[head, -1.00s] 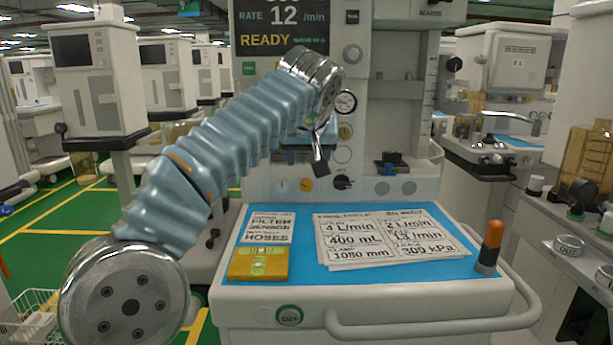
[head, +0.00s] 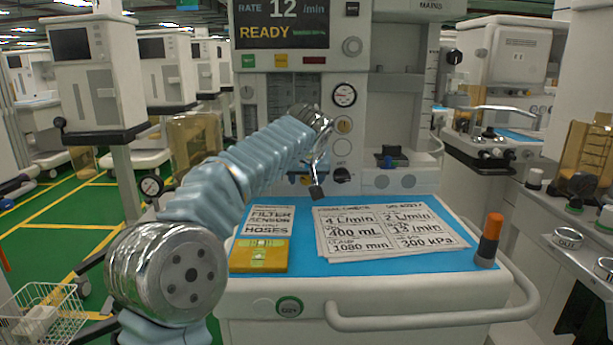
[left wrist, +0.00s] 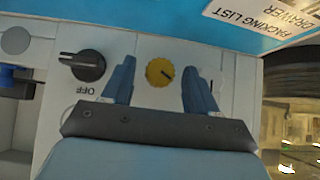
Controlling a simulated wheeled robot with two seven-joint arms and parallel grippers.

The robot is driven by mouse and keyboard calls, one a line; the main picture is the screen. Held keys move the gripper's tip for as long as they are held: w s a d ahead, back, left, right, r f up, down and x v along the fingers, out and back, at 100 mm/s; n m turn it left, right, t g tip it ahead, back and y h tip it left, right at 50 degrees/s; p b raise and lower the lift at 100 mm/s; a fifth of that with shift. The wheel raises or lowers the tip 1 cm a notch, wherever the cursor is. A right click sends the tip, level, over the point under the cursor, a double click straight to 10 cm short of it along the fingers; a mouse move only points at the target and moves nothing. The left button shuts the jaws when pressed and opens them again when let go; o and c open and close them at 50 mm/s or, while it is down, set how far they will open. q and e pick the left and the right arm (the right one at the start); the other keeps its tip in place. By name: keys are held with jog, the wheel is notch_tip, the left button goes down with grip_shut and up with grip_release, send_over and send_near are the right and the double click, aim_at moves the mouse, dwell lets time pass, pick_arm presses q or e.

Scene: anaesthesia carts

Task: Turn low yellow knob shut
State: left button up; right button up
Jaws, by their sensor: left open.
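The low yellow knob (left wrist: 160,72) is round, with a dark pointer mark, on the pale front panel. In the left wrist view it shows in the gap between the two blue-grey fingers of my left gripper (left wrist: 158,66). The gripper is open and the fingers are apart from the knob in the picture; I cannot tell how far in front of it they are. In the head view my left gripper (head: 316,188) is at the lower panel and largely hides this knob. My right gripper is out of view.
A black knob marked OFF (left wrist: 82,65) sits beside the yellow knob; it also shows in the head view (head: 342,175). Below the panel is a blue-topped work surface (head: 300,259) with printed sheets (head: 385,230), a yellow box (head: 259,256) and an orange-topped cylinder (head: 489,240).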

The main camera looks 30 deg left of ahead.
pick_arm(q)
jog(key=c, duration=1)
jog(key=shift+c, duration=0.2)
jog(key=shift+w+d+r+m+g+y+p, duration=0.15)
jog(key=shift+d+m+g+y+p, duration=0.1)
jog(key=shift+m+g+y+p, duration=0.4)
jog(key=shift+w+d+f+m+g+y+p, duration=0.15)
jog(key=shift+m+y+p, duration=0.15)
jog(key=shift+y, duration=0.3)
jog(key=shift+s+a+f+m+g+y+p, duration=0.15)
jog(key=shift+m+y, duration=0.2)
jog(key=shift+y, duration=0.2)
jog(key=y, duration=0.1)
jog(key=m+g+y, duration=0.1)
jog(key=shift+w+d+f+y, duration=0.1)
jog(key=shift+w+d+y, duration=0.05)
jog(key=shift+d+y, duration=0.15)
jog(key=shift+f+m+g+y, duration=0.1)
jog(key=shift+m+g+y, duration=0.15)
jog(key=shift+m+y, duration=0.75)
